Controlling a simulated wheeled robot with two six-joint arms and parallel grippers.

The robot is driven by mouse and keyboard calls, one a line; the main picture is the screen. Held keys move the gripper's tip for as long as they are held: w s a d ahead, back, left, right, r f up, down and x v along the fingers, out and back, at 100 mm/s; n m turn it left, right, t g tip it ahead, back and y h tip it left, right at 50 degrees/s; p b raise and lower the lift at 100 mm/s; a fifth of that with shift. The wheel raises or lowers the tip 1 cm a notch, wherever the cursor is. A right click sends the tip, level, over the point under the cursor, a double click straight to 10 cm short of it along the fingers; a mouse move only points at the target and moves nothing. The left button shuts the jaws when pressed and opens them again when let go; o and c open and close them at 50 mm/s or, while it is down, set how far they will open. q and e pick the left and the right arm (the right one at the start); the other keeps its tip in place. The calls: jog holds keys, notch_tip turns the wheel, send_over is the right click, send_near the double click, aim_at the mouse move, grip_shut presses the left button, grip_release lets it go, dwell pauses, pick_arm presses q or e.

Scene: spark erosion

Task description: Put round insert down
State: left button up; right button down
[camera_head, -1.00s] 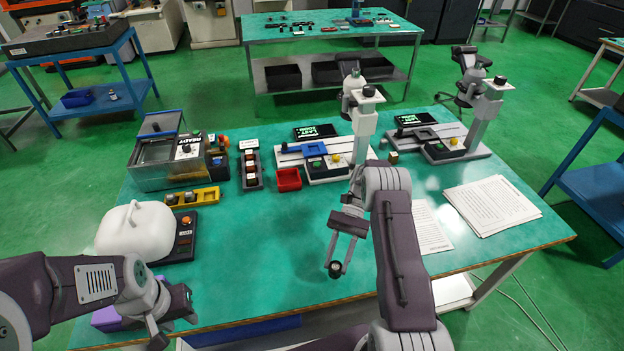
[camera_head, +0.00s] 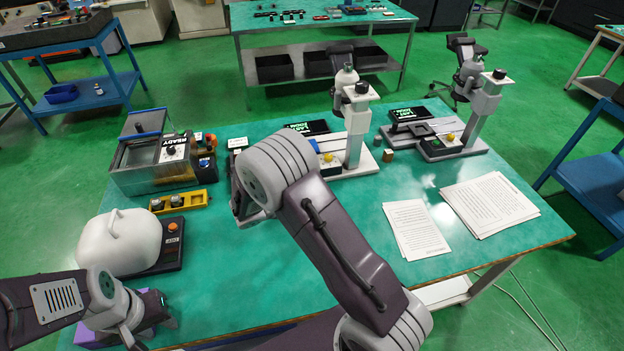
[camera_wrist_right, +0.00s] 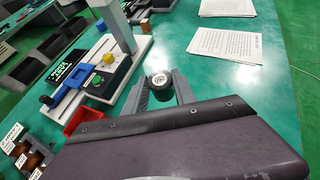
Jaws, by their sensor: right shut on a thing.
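The round insert (camera_wrist_right: 160,80) is a small dark cylinder with a pale, marked top. In the right wrist view it sits between the fingertips of my right gripper (camera_wrist_right: 158,88), which is shut on it above the green table. In the head view my right arm hides the right gripper and the insert. My left gripper (camera_head: 150,332) is at the lower left of the head view, its fingers apart and empty, beside a purple block (camera_head: 95,335).
A yellow holder (camera_head: 200,198) with dark round pieces stands before the READY machine (camera_head: 150,165). In the wrist view, a red tray (camera_wrist_right: 82,118) and a microscope stand (camera_wrist_right: 105,75) are left. Papers (camera_head: 415,228) lie right.

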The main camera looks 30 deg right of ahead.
jog(key=shift+n+t, duration=0.6)
jog(key=w+d+f, duration=0.2)
jog(key=w, duration=0.1)
jog(key=w+d+f, duration=0.2)
jog(key=w, duration=0.2)
jog(key=w+d+f, duration=0.2)
jog(key=w, duration=0.1)
jog(key=shift+w+d+f, duration=0.2)
jog(key=shift+w+d, duration=0.05)
jog(key=shift+f, duration=2.15)
jog(key=c, duration=1)
grip_release()
